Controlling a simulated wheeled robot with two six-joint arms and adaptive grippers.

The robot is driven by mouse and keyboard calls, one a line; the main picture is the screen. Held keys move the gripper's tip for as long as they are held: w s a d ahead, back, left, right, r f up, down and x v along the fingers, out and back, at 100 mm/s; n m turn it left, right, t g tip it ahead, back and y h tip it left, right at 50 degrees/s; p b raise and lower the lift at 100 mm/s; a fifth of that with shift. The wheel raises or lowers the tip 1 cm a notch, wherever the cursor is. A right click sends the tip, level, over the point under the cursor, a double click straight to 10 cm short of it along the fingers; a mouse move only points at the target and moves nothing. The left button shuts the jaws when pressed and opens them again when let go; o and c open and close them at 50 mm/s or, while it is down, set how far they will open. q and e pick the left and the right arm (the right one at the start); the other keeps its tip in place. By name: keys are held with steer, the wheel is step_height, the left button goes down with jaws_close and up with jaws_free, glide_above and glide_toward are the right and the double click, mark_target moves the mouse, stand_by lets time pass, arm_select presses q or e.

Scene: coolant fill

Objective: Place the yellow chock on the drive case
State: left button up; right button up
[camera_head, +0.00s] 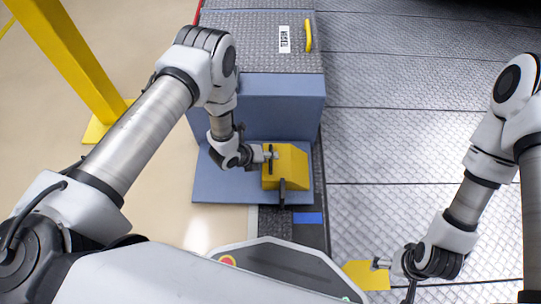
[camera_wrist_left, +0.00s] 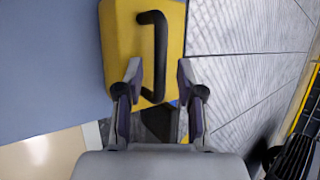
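The yellow chock (camera_head: 291,168) is a block with a black bar handle. It sits on the flat blue-grey base in the head view, and it fills the upper middle of the left wrist view (camera_wrist_left: 118,60). My left gripper (camera_head: 276,170) is over the chock. In the left wrist view its fingers (camera_wrist_left: 160,78) are apart, on either side of the lower end of the black handle (camera_wrist_left: 160,45), without visibly gripping it. My right gripper (camera_head: 394,277) is low at right, fingers apart, beside a yellow piece (camera_head: 361,275). No thing is clearly marked as the drive case.
A tread-topped box (camera_head: 240,45) with a white label and yellow handle (camera_head: 308,35) stands behind a blue-grey upright panel (camera_head: 285,95). A yellow post (camera_head: 70,55) stands at upper left. Metal tread flooring (camera_head: 400,130) at right is largely clear.

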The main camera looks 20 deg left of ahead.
arm_select(q)
steer(key=p+v, duration=0.4)
steer(key=v, duration=0.6)
steer(key=s+a+r+n+g+y, duration=0.2)
steer(key=s+n, duration=0.8)
steer(key=n, duration=0.6)
steer(key=s+a+r+n+g+y, duration=0.3)
steer(key=s+n, duration=0.8)
steer(key=n, duration=0.5)
steer(key=shift+a+g, duration=0.35)
steer(key=shift+g, duration=0.35)
